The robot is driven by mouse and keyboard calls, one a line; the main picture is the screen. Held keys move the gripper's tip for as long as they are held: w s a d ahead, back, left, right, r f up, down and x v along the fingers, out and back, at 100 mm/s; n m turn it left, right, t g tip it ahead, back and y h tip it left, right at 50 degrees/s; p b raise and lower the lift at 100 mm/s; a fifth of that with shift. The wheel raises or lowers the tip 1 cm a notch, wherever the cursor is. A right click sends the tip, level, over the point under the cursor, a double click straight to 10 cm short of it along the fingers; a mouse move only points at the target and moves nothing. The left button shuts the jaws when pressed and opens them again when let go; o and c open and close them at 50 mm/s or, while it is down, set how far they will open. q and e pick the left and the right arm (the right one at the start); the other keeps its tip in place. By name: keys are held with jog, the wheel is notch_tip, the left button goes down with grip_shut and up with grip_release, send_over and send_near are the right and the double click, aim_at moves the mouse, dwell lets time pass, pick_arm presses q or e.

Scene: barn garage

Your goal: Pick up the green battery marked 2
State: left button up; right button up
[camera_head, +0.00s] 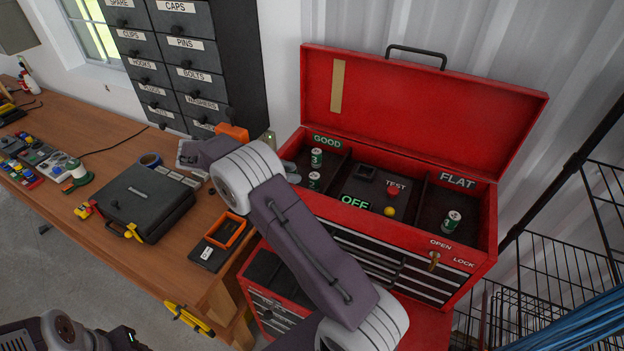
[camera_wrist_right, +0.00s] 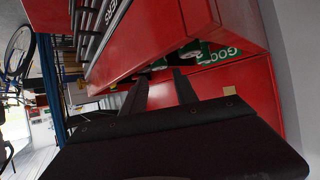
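Two green-and-white batteries stand in the GOOD compartment of the red toolbox in the head view: a rear one (camera_head: 316,157) and a front one (camera_head: 314,179). A third battery (camera_head: 452,220) stands in the FLAT compartment. Their numbers are too small to read surely. My left gripper's fingers are out of view.
The open red toolbox (camera_head: 385,235) has a raised lid (camera_head: 420,110) behind and a tester panel reading OFF (camera_head: 370,190) between compartments. A wooden bench (camera_head: 110,150) with a black case (camera_head: 140,200) lies left. A wire rack (camera_head: 560,270) stands right.

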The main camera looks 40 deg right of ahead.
aim_at(313, 176)
jog(key=d+p, duration=0.1)
jog(key=s+d+p, duration=0.1)
jog(key=shift+d+f, duration=0.15)
jog(key=shift+d, duration=0.2)
jog(key=p+x, duration=0.1)
jog(key=x, duration=0.2)
jog(key=shift+a+f+p, duration=0.15)
jog(key=shift+p, duration=0.25)
jog(key=shift+f, duration=0.4)
grip_shut()
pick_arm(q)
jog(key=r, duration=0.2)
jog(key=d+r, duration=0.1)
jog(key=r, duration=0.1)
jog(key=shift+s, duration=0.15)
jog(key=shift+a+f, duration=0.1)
